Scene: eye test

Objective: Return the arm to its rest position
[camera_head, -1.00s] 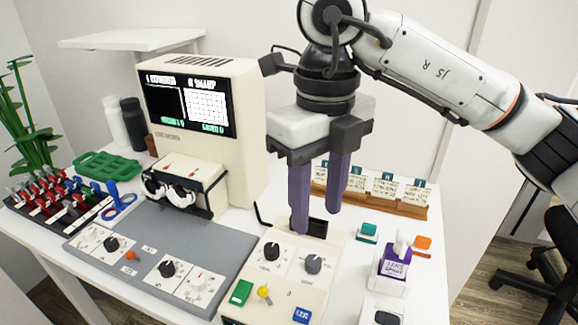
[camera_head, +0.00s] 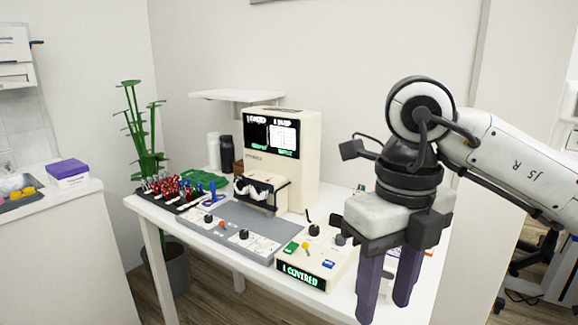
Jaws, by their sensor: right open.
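My right gripper (camera_head: 387,290) hangs at the right of the head view with its two purple fingers pointing down. The fingers are apart and nothing shows between them. It is in front of the right end of the white table (camera_head: 190,234), and its height over the table is hard to tell. My right arm (camera_head: 520,165) comes in from the right edge. The gripper hides most of the table's right end. My left gripper does not show.
A cream control box (camera_head: 328,257) with knobs and a lit front stands left of the gripper. A plant (camera_head: 146,150) stands at left.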

